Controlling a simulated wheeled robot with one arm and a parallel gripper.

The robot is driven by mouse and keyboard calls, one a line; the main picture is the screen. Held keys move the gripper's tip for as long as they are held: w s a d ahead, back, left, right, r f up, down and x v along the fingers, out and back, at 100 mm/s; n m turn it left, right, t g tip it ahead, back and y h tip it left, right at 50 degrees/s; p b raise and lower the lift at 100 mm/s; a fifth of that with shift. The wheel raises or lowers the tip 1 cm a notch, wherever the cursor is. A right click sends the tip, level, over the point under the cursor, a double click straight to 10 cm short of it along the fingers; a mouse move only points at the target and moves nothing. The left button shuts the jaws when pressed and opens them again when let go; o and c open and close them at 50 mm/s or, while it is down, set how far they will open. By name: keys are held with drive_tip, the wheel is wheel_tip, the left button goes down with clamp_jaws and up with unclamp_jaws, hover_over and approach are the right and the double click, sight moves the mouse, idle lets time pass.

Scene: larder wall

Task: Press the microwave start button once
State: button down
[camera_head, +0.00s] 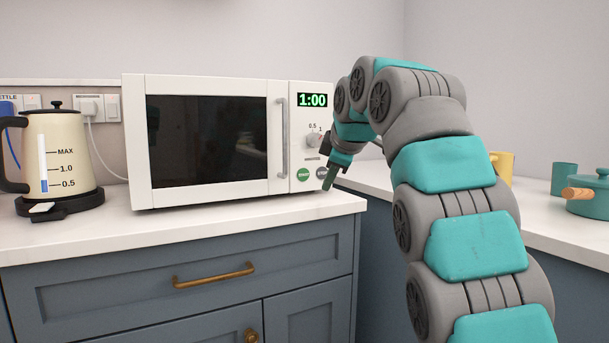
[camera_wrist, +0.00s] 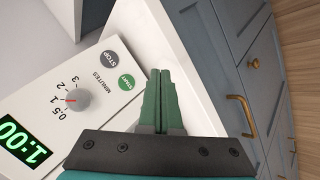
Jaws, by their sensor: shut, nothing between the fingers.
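The white microwave (camera_head: 210,83) stands on the counter with its door shut and its display (camera_head: 312,100) reading 1:00. The green start button (camera_head: 303,174) is low on its control panel, and it also shows in the wrist view (camera_wrist: 126,82), labelled START. The grey stop button (camera_wrist: 109,58) is beside it, partly hidden by my gripper in the head view. My gripper (camera_head: 328,185) is shut and empty, by the panel's lower right. In the wrist view the closed fingertips (camera_wrist: 160,73) are right of the start button, apart from it in the picture; the depth gap is unclear.
The minutes dial (camera_wrist: 77,100) is above the buttons. A cream kettle (camera_head: 58,155) stands on the counter (camera_head: 240,222) left of the microwave. A teal pot (camera_head: 590,198), a teal cup (camera_head: 564,180) and a yellow mug (camera_head: 505,165) stand on the right counter.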

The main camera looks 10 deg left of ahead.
drive_tip(key=p, duration=0.6)
approach(303, 183)
drive_tip(key=f, duration=0.1)
drive_tip(key=w+f, duration=0.1)
drive_tip(key=f, duration=0.1)
drive_tip(key=shift+d+f, duration=0.1)
drive_tip(key=shift+d, duration=0.1)
drive_tip(key=shift+w+a+f, duration=0.1)
drive_tip(key=shift+w+a, duration=0.3)
drive_tip(key=shift+w, duration=0.2)
drive_tip(key=shift+w+f, duration=0.1)
drive_tip(key=shift+f, duration=0.05)
drive_tip(key=shift+a+p, duration=0.1)
drive_tip(key=shift+p, duration=0.2)
idle(0.3)
drive_tip(key=shift+w+a, duration=0.15)
drive_tip(key=shift+w, duration=0.2)
drive_tip(key=shift+w+a+p, duration=0.15)
drive_tip(key=shift+a+p, duration=0.05)
drive_tip(key=shift+p, duration=0.1)
idle(0.4)
drive_tip(key=shift+w, duration=0.1)
idle(0.5)
drive_tip(key=shift+s+d+b, duration=0.4)
drive_tip(key=shift+s+b, duration=0.25)
drive_tip(key=shift+b, duration=0.1)
